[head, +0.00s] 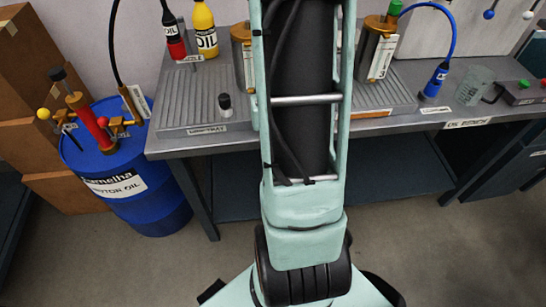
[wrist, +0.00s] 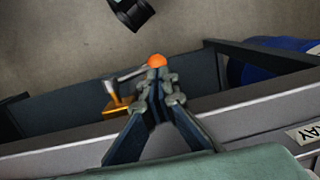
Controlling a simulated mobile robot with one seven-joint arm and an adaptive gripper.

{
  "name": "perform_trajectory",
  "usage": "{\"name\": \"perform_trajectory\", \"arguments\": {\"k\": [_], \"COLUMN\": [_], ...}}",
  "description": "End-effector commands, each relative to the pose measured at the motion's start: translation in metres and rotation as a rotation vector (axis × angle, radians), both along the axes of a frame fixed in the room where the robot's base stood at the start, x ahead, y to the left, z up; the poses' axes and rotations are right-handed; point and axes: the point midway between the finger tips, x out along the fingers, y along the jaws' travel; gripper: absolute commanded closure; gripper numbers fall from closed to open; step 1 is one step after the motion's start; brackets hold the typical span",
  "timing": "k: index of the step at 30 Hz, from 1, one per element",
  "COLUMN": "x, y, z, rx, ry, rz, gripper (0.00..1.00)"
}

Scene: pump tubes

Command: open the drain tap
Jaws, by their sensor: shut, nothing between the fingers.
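The drain tap shows in the wrist view as a brass body (wrist: 116,106) at the bench edge. A thin grey lever (wrist: 125,76) runs from it to the right, towards an orange ball knob (wrist: 157,61). My gripper (wrist: 157,80) is shut and empty, with its fingertips right at the knob and lever end. The fingertips cover part of the lever's end, and I cannot tell whether they touch it. In the head view, neither the tap nor my gripper shows; my own body blocks the middle of the bench.
The grey bench (head: 420,119) carries ribbed trays (head: 188,102), oil bottles (head: 205,32), brass-topped cylinders (head: 378,50) and a clear beaker (head: 474,86). A blue oil drum (head: 140,205) with a pump stands at its left. Open floor lies in front.

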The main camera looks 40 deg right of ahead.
Motion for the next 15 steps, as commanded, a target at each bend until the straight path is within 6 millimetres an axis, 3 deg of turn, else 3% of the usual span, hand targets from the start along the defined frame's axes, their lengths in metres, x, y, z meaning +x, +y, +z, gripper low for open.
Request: {"name": "perform_trajectory", "arguments": {"k": [1,9,15], "x": [0.003,0.011,0.013], "y": [0.000,-0.003,-0.004], "z": [0.015,0.072,0.102], "rx": [0.000,-0.002,0.000], "ry": [-0.001,-0.004,-0.001], "rz": [0.001,0.001,0.001], "gripper": [1.00,1.00,1.00]}}
